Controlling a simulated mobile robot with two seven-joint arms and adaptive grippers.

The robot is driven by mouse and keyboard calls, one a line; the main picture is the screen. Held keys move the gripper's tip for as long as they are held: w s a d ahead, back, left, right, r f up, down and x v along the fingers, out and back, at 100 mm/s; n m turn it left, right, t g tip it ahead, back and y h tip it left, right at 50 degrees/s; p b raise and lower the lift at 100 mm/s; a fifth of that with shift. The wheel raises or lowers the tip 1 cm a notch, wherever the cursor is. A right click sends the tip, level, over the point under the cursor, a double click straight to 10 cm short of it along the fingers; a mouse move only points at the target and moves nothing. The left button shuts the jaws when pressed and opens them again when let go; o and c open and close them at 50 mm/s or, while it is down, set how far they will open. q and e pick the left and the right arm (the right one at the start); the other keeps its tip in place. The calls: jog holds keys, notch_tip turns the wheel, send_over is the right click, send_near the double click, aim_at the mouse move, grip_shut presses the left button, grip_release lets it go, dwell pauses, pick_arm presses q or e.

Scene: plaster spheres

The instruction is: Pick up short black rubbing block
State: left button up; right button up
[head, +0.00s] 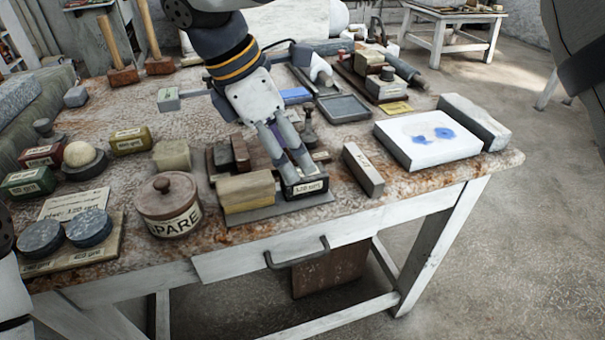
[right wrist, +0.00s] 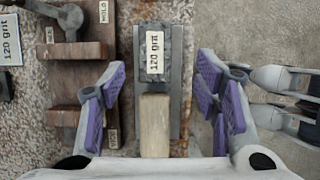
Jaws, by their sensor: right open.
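A short black block with a "120 grit" label (head: 306,188) lies at the front of the table, at the right end of a flat grey plate (head: 275,212). My right gripper (head: 292,163) is over it, pointing down, and hides part of it. In the right wrist view the black block (right wrist: 153,70) lies between the spread purple-padded fingers of the open gripper (right wrist: 160,75), with a gap on each side. A tan block (head: 248,193) sits beside it on the plate; it also shows in the right wrist view (right wrist: 155,125). My left gripper is not visible.
Brown wooden blocks (right wrist: 80,85) stand close beside the left finger in the wrist view. A lidded "SPARE" jar (head: 169,204) is to the left. A grey bar (head: 363,170) and a white slab with blue marks (head: 427,139) are to the right.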

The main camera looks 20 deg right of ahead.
aim_at(304, 182)
jog(key=x, duration=0.6)
jog(key=shift+w+d+f, duration=0.25)
jog(key=shift+w+f, duration=0.05)
grip_shut()
